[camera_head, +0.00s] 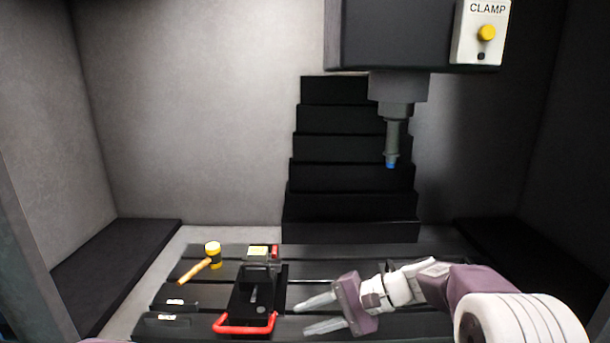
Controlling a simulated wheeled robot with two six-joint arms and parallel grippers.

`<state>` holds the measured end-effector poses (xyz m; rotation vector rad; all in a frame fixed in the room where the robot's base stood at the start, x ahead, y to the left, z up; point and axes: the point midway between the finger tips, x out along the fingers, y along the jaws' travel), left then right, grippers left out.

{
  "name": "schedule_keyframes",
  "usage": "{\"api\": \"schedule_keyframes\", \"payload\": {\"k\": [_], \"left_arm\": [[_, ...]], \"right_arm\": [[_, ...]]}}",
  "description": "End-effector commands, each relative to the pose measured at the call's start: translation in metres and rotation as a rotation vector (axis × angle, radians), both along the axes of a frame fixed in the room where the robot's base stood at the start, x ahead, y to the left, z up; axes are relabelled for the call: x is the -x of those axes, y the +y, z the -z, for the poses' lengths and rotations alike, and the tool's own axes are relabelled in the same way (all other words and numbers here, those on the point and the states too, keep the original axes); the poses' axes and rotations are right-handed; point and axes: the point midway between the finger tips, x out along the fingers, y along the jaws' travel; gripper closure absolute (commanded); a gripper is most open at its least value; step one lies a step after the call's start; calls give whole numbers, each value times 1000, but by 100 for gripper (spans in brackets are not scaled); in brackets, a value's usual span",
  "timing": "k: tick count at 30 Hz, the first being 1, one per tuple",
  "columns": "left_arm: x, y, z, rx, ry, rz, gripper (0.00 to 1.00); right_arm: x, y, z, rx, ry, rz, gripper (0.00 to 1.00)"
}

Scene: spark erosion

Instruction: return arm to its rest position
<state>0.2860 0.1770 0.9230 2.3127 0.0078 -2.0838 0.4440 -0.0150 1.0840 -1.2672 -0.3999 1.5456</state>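My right arm comes in from the lower right, over the slotted dark work table (400,252). My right gripper (318,314) points left with its two pale fingers spread apart. Nothing is between the fingers. They are just right of a black vise (243,300) with a red handle (246,328). The fingers look apart from the vise, but their height above the table is hard to tell. My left gripper is not in view.
A spindle (396,130) with a blue tip hangs above the table. A CLAMP panel (482,32) has a yellow button. Walls enclose both sides.

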Motion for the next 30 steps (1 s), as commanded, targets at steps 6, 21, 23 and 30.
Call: {"api": "schedule_keyframes", "payload": {"k": [6,21,23,30], "left_arm": [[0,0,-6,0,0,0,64],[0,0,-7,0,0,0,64],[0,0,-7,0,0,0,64],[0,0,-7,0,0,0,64]], "right_arm": [[106,-44,76,463,3,-173,66],[158,-165,155,1049,-262,-459,66],[159,-165,155,1049,-261,-459,66],[158,-165,155,1047,-260,-458,66]]}}
